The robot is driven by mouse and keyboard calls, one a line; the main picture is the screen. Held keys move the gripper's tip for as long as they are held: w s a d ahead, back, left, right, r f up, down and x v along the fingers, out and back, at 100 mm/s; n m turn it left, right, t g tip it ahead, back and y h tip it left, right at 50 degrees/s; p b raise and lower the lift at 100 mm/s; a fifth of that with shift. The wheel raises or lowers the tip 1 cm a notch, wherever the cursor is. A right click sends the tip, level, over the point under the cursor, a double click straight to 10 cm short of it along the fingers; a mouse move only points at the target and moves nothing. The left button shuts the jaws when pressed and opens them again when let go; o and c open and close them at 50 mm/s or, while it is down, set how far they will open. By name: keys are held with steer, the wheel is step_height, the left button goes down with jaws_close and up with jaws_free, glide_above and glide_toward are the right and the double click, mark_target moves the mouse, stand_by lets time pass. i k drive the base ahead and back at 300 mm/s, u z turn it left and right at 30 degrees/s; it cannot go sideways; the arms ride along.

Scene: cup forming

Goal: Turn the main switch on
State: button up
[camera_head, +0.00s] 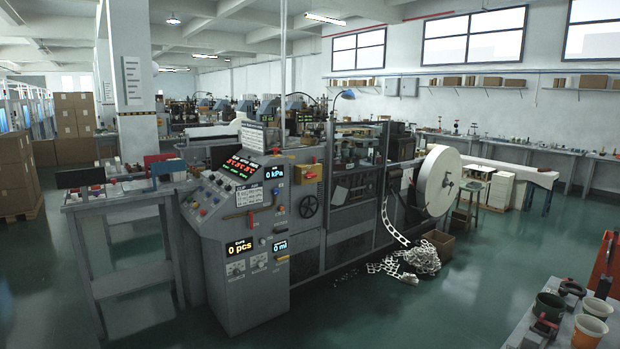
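The cup-forming machine (345,185) stands in the middle of the view, some way off. Its grey slanted control panel (240,205) faces me, with small coloured buttons and lit displays. The displays read 0 kPa, 0 pcs and 0 ml. A yellow box with a red part (308,173) sits on the machine's front, right of the panel, and looks like a rotary main switch. Its label and position are too small to read. A red lever (251,218) shows on the panel's face. My gripper is not in view.
A grey table (115,196) adjoins the machine's left. A big white paper reel (438,181) and a heap of scrap strip (420,258) are at its right. A bench with cups (553,308) fills the lower right corner. Green floor (390,315) lies open in front.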

mark_target(309, 174)
steer(key=z, duration=0.05)
steer(key=i, duration=4.5)
steer(key=z, duration=2.15)
steer(key=i, duration=1.3)
